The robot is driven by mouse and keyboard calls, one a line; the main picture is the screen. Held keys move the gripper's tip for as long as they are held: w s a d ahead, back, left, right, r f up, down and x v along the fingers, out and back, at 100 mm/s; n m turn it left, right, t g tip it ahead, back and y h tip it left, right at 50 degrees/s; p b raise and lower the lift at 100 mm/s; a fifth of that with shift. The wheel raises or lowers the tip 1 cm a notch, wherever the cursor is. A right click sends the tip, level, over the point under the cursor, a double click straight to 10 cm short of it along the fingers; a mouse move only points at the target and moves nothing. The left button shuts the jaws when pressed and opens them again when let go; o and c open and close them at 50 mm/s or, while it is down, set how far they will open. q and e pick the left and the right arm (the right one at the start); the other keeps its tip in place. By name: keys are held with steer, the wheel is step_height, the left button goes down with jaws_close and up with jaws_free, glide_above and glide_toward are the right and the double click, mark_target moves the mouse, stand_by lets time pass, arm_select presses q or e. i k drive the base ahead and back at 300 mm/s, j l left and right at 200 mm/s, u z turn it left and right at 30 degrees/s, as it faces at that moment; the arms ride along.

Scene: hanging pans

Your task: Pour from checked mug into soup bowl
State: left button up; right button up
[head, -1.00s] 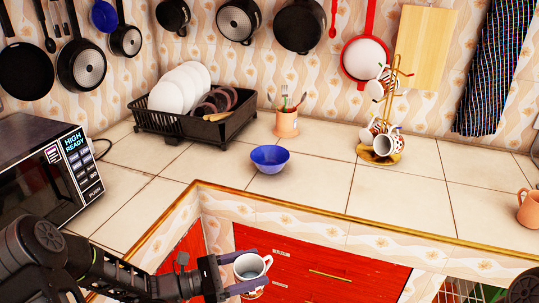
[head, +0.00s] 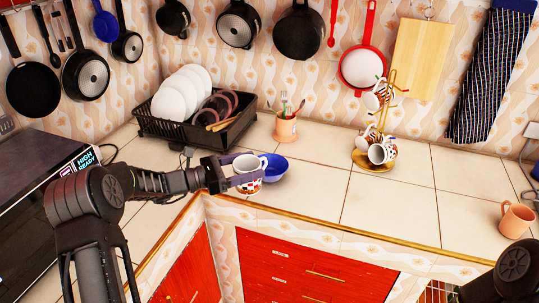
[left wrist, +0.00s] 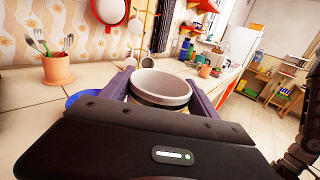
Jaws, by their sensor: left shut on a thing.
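A white mug with a red and dark checked pattern (head: 249,188) is upright in my left gripper (head: 247,178), which is shut on it. The mug also shows in the left wrist view (left wrist: 160,87) between the two fingers. The blue soup bowl (head: 273,168) stands on the tiled counter. In the head view the mug overlaps the bowl's left front part. In the left wrist view only a bit of the bowl's blue rim (left wrist: 80,96) shows, left of the gripper. The mug's contents cannot be made out. My right gripper is not in view.
A black dish rack (head: 232,135) with white plates stands behind the bowl. A terracotta pot with utensils (head: 285,128) is behind it too. A mug tree with several mugs (head: 381,152) stands to the right. The counter between bowl and terracotta mug (head: 516,220) is clear.

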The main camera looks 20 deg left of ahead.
mark_target(277, 165)
steer(key=i+j, duration=0.25)
steer(key=i, duration=0.2)
steer(key=i+j, duration=0.25)
steer(key=i, duration=0.15)
